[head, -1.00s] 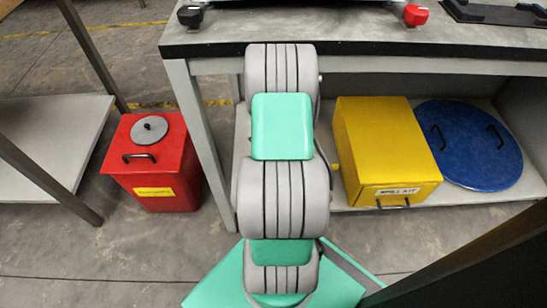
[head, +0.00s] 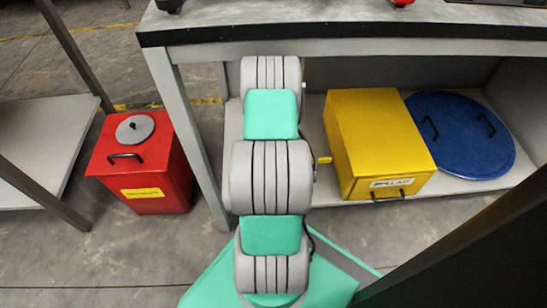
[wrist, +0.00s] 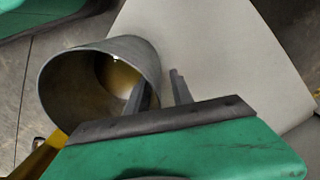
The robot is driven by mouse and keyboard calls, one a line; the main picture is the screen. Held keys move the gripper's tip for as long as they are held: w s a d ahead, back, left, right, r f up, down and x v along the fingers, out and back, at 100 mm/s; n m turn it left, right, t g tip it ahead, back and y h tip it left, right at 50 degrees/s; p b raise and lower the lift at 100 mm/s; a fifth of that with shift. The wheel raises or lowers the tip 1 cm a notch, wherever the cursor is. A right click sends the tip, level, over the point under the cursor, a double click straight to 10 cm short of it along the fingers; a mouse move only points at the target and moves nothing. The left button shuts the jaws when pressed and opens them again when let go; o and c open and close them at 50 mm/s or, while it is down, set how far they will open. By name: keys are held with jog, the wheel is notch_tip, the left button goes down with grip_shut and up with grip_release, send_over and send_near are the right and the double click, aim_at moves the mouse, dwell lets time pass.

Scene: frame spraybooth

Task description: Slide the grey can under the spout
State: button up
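The grey can (wrist: 72,90) shows in the wrist view with its round open mouth toward the camera and a yellowish patch inside. My gripper (wrist: 157,80) has two dark fingers standing apart. One finger overlaps the can's mouth and the other is just outside its right rim, so the can's wall appears between them. I cannot tell whether either finger touches it. The can and gripper are hidden in the head view behind my arm and the bench. No spout can be made out.
In the head view, a yellow spill kit box (head: 375,140) and a blue round lid (head: 462,135) are on the bench's lower shelf, right of my arm. A red bin (head: 147,172) stands on the floor at left. A bench leg (head: 186,140) is left of my arm.

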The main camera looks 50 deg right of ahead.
jog(key=shift+f, duration=0.75)
grip_shut()
dwell(0.9)
